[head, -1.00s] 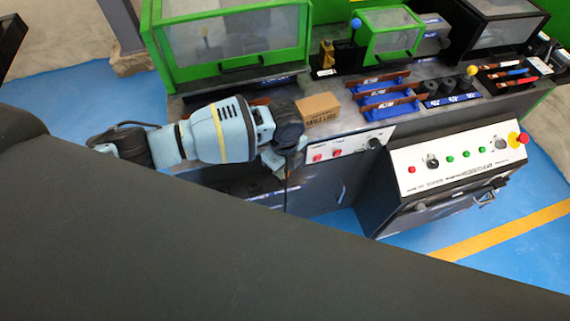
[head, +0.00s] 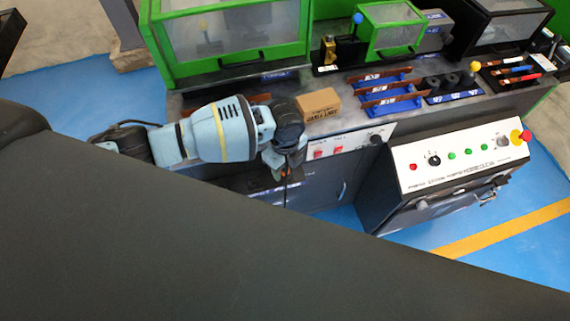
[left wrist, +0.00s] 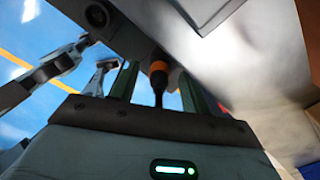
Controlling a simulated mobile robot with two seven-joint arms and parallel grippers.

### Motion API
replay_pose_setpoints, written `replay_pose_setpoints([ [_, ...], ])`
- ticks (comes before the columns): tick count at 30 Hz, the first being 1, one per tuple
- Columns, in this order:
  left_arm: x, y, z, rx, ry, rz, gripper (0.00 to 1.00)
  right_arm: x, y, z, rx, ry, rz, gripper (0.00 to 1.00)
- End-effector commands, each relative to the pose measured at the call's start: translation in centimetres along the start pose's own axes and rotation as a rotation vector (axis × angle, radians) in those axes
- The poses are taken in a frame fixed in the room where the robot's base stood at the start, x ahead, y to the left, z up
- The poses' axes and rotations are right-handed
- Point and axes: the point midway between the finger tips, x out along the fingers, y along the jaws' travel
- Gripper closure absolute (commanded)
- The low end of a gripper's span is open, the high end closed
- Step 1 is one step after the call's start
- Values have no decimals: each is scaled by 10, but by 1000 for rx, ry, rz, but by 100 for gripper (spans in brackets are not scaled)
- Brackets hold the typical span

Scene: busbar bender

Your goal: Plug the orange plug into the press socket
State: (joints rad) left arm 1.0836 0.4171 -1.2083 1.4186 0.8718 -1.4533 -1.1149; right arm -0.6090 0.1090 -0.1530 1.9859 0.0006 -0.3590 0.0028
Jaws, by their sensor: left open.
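The orange plug (left wrist: 158,67) shows in the left wrist view, with its dark cable running down toward my gripper's palm. My left gripper (left wrist: 157,82) is open, with one finger on each side of the plug. The plug's upper end is close to a pale grey panel; I cannot tell whether it touches. A round black socket-like part (left wrist: 97,14) sits on the panel at the upper left. A round black part (head: 375,140) sits at the right end of the switch panel.
A cardboard box (head: 319,105) stands on the bench just behind the gripper. A control box with buttons (head: 460,155) juts out at right. Green-framed machines (head: 235,40) line the back. Blue floor lies around the bench.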

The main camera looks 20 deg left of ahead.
Motion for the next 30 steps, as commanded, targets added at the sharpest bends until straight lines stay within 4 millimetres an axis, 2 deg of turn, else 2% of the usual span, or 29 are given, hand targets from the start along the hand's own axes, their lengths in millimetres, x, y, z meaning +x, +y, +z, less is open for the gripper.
replay_pose_setpoints([
  [5,-14,-1,0,1,0,-4,53,-1,1,-4,-4,6,1,64],
  [12,-53,-1,1,0,-2,-5,53,-3,3,-12,-11,21,2,64],
  [16,-69,-1,0,0,-1,-4,53,-4,4,-15,-14,25,2,64],
  [21,-78,0,0,0,0,0,53,-4,4,-15,-15,26,3,64],
  [30,-78,0,0,0,0,0,53,-4,4,-14,-14,24,3,64],
])
